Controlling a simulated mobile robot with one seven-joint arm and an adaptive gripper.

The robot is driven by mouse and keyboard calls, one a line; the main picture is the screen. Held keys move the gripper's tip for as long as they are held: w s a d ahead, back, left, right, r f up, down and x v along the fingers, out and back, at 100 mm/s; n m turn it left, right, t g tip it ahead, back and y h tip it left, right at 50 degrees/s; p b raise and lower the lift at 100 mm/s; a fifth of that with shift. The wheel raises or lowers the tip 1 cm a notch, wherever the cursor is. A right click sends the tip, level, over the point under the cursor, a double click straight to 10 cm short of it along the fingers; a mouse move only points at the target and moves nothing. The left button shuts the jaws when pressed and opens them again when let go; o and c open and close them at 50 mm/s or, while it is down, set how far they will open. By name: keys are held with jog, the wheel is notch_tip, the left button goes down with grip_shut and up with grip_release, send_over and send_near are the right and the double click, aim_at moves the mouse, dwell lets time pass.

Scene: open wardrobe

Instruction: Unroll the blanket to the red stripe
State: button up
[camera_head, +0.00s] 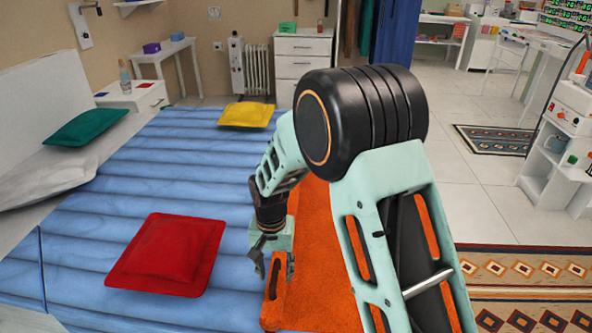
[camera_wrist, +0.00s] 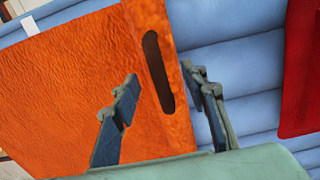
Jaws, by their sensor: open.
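The orange blanket (camera_head: 318,255) lies along the right side of the blue bed, partly hidden behind my arm. Its near left end has a thick raised orange edge (camera_head: 272,300). In the wrist view the blanket (camera_wrist: 80,85) fills the left half, and its raised edge has a long dark slot (camera_wrist: 157,72). My gripper (camera_head: 273,262) is low over this edge. In the wrist view my gripper (camera_wrist: 158,78) is open, with one finger on each side of the slotted edge; I cannot tell whether they touch it. I make out no red stripe.
A red pillow (camera_head: 168,254) lies on the bed (camera_head: 175,185) left of my gripper. A yellow pillow (camera_head: 247,114) and a green pillow (camera_head: 87,126) lie farther back. A thin dark line (camera_head: 42,270) crosses the bed's left side. The bed between blanket and red pillow is clear.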

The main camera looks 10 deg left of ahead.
notch_tip(320, 180, up, 7)
jog(key=p, duration=0.4)
jog(key=shift+r+p, duration=0.2)
jog(key=shift+p, duration=0.15)
jog(key=shift+f, duration=0.1)
